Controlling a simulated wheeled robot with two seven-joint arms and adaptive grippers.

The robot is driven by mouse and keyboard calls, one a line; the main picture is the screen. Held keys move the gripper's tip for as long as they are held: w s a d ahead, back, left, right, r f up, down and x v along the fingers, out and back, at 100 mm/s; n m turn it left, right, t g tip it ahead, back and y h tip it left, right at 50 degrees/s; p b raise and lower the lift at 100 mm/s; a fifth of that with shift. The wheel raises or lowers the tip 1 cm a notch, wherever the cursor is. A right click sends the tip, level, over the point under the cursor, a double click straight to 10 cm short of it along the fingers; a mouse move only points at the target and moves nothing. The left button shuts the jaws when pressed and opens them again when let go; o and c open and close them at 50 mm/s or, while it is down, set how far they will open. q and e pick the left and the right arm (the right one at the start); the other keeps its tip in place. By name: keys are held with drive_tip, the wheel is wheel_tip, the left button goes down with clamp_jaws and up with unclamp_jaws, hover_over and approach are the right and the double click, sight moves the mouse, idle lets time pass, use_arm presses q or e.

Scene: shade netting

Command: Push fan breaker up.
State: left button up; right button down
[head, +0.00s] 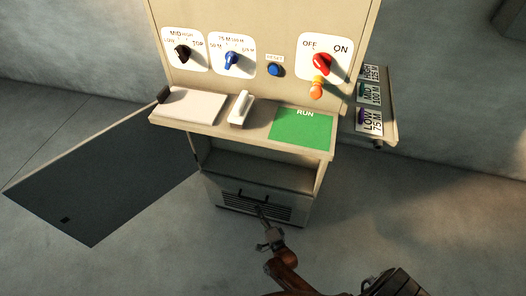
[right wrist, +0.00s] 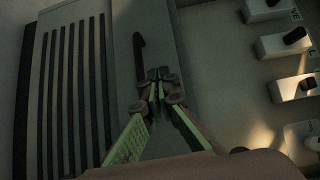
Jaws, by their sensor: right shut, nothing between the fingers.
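Several small switches with dark toggles line the right side of the right wrist view, such as one (right wrist: 283,43) and another (right wrist: 296,87). Their labels are cut off, so I cannot tell which is the fan breaker. In the head view no such switches show. My right gripper (head: 262,211) is shut and empty in front of the cabinet's lower front. My left gripper is not in view.
The control cabinet (head: 279,18) carries knobs above a ledge with a green RUN card (head: 300,128). A dark door (head: 105,180) hangs open at left. Slatted vents (right wrist: 75,95) lie left of the gripper. A label rack (head: 391,122) sticks out at right. Floor is free around.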

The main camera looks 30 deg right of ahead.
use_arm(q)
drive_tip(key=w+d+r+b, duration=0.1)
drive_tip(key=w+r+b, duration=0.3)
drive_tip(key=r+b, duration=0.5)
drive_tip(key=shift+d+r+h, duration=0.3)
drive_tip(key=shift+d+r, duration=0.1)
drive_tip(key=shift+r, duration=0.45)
use_arm(e)
drive_tip(key=w+d+r+m+g+h, duration=0.1)
drive_tip(key=w+d+r+m+h, duration=0.2)
drive_tip(key=r+m+h, duration=0.5)
drive_tip(key=w+d+r+m+h, duration=0.2)
drive_tip(key=r+m+h, duration=0.6)
drive_tip(key=m, duration=1.1)
wheel_tip(320, 180, up, 2)
drive_tip(key=d, duration=0.2)
drive_tip(key=shift+w+d+g, duration=0.35)
drive_tip(key=shift+w+g, duration=0.05)
drive_tip(key=shift+r, duration=0.1)
